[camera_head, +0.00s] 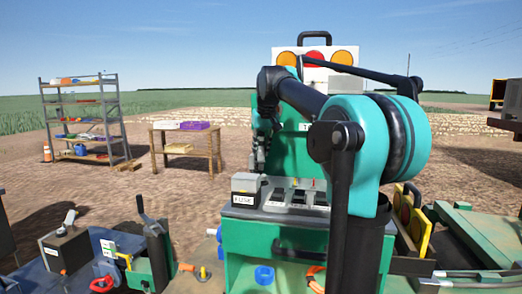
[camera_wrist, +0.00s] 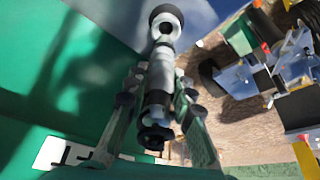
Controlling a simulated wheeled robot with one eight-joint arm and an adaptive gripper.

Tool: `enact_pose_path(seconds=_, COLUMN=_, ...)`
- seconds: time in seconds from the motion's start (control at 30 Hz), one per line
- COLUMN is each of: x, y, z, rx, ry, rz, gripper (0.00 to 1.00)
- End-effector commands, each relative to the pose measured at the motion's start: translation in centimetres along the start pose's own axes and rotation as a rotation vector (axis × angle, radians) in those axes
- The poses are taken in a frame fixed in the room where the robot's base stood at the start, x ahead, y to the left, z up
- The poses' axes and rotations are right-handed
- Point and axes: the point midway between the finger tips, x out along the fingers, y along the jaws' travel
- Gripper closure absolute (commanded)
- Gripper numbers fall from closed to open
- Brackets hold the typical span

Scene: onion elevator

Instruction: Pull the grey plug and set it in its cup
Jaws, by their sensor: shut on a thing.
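My gripper (camera_wrist: 156,88) has its two fingers on either side of a grey and black plug-like cylinder (camera_wrist: 160,70) in the wrist view, and is shut on it. The cylinder's light grey end reaches up to the top of that view, beside a green panel. In the head view my gripper (camera_head: 262,146) is small and dark at the left edge of the upright green panel (camera_head: 292,150), partly behind my arm. I cannot tell there whether the cylinder still sits in a socket. I cannot make out the plug's cup with certainty.
A green cabinet (camera_head: 270,240) carries a FUSE box (camera_head: 245,187) and several black switches (camera_head: 298,196). A blue ring (camera_head: 264,275) is on its front. A lever unit (camera_head: 152,250) stands at the left. A wooden table (camera_head: 185,145) and shelf rack (camera_head: 82,115) stand farther back.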

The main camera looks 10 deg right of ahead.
Motion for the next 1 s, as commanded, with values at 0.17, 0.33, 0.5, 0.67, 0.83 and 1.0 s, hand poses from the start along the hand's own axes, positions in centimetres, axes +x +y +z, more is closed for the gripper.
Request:
enact_pose_path(seconds=0.17, x=0.0, y=0.0, z=0.0, rx=0.0, ry=0.0, rz=0.0, gripper=1.0)
enact_pose_path(seconds=0.33, x=0.0, y=0.0, z=0.0, rx=0.0, ry=0.0, rz=0.0, gripper=1.0)
enact_pose_path(seconds=0.5, x=0.2, y=0.0, z=0.1, rx=0.0, ry=0.0, rz=0.0, gripper=1.0)
enact_pose_path(seconds=0.67, x=0.6, y=0.0, z=0.2, rx=0.0, ry=0.0, rz=0.0, gripper=1.0)
enact_pose_path(seconds=0.83, x=0.9, y=0.0, z=0.3, rx=0.0, ry=0.0, rz=0.0, gripper=1.0)
enact_pose_path(seconds=1.0, x=1.3, y=0.0, z=0.5, rx=0.0, ry=0.0, rz=0.0, gripper=1.0)
